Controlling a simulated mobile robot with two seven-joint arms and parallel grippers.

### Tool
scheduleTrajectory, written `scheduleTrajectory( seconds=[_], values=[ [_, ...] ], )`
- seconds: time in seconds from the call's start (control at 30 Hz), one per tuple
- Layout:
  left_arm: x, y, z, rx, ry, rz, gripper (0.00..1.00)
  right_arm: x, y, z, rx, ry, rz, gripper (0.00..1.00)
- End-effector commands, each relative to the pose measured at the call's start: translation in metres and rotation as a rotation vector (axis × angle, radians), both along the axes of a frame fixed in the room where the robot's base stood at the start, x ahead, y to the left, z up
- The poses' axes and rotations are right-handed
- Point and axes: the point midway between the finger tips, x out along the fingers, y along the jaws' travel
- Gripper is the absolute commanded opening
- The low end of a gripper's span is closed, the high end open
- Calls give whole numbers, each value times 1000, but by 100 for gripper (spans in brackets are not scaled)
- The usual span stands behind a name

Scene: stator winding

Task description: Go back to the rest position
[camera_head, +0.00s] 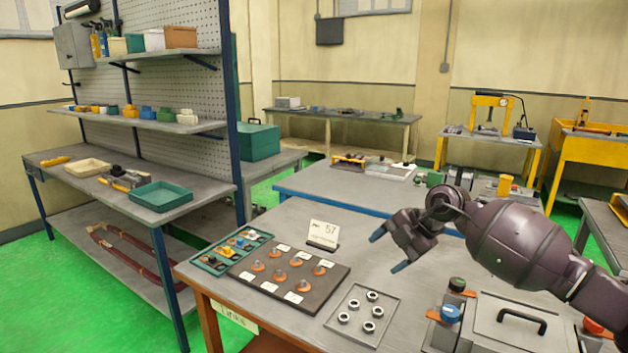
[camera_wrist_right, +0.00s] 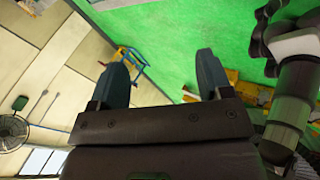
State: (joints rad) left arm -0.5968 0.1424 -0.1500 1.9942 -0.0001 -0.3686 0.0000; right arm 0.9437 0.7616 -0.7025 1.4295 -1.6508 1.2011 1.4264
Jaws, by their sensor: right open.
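My right gripper (camera_head: 386,251) is above the grey workbench (camera_head: 385,225) in the head view, its arm coming in from the right. Its blue-tipped fingers are spread apart with nothing between them. In the right wrist view the two fingers of the right gripper (camera_wrist_right: 162,75) also stand apart, with green floor and wall behind them. My left gripper is in neither view.
On the bench are a dark board (camera_head: 290,287) with several copper-coloured parts, a tray with several metal rings (camera_head: 342,318), a teal parts tray (camera_head: 213,263), a "57" card (camera_head: 324,234) and a grey box with a black handle (camera_head: 500,335). A shelf rack stands left.

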Motion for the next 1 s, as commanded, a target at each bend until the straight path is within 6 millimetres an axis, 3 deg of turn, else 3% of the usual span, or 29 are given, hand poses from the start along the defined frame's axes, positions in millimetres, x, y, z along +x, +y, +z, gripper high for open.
scheduleTrajectory(
  seconds=[0.1,0.27,0.4,0.53,0.67,0.77,1.0],
  values=[
    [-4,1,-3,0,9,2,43,-10,45,21,245,-155,133,72],
    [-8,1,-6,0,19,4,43,-24,82,51,573,-362,174,72],
    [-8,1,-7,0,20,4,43,-33,88,67,824,-512,67,72],
    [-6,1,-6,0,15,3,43,-38,72,64,998,-596,-149,72],
    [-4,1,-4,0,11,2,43,-43,45,40,1085,-606,-414,72],
    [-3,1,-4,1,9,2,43,-51,21,10,1106,-568,-614,72],
    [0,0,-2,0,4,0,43,-92,-29,-79,1085,-362,-1028,72]
  ],
)
